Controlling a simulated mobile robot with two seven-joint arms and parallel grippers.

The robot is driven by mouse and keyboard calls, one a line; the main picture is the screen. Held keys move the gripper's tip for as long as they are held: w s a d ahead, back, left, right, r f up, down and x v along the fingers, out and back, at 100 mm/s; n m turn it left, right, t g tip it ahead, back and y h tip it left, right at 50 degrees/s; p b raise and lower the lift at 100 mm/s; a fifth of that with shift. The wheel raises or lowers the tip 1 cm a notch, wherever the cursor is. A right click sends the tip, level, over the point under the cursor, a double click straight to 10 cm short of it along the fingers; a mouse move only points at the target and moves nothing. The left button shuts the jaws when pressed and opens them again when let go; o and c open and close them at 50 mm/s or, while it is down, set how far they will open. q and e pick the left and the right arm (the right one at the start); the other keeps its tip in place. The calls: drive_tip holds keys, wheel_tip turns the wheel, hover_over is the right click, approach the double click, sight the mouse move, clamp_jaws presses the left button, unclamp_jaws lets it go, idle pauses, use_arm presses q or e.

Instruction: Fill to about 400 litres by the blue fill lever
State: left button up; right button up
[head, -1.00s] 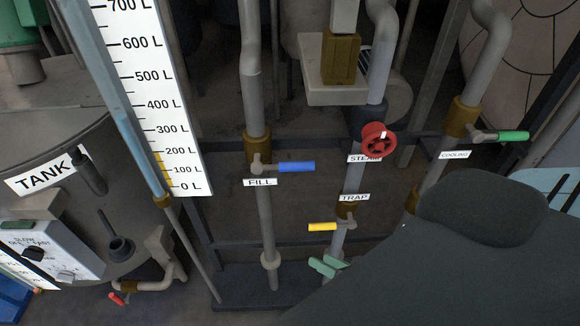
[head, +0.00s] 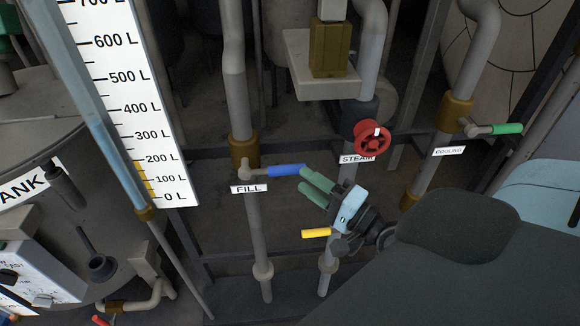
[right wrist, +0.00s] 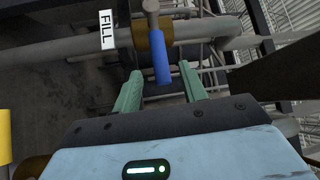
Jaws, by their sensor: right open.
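The blue fill lever (head: 287,170) points right, crosswise to its upright pipe, above the FILL label (head: 249,188). My right gripper (head: 305,180) is open at the lever's free end. In the right wrist view the blue lever (right wrist: 162,65) reaches between the two green fingers (right wrist: 161,88), with a gap on each side. The litre scale (head: 117,80) stands left of the pipe, with a bluish sight tube (head: 105,120) along its left edge. The liquid level in the tube is hard to tell. My left gripper is not in view.
The red STEAM wheel (head: 373,138) is up and right of my right gripper. The yellow lever (head: 315,233) is just below it. The green cooling lever (head: 507,128) is farther right. The tank (head: 60,150) stands at the left.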

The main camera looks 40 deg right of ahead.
sight(295, 173)
drive_tip(key=x, duration=0.2)
drive_tip(key=p+x, duration=0.1)
drive_tip(key=x, duration=0.1)
drive_tip(key=shift+w+r+p, duration=0.25)
drive_tip(key=shift+w+p, duration=0.05)
drive_tip(key=shift+w, duration=0.05)
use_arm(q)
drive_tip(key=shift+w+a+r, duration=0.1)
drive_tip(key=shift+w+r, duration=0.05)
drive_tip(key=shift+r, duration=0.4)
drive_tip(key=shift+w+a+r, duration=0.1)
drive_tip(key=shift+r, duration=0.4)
use_arm(e)
drive_tip(key=shift+w+a+f, duration=0.1)
drive_tip(key=shift+w+a, duration=0.15)
drive_tip(key=shift+w, duration=0.35)
drive_tip(key=shift+c, duration=0.2)
drive_tip(key=c, duration=0.7)
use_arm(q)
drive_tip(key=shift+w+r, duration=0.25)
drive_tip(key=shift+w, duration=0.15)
use_arm(e)
clamp_jaws()
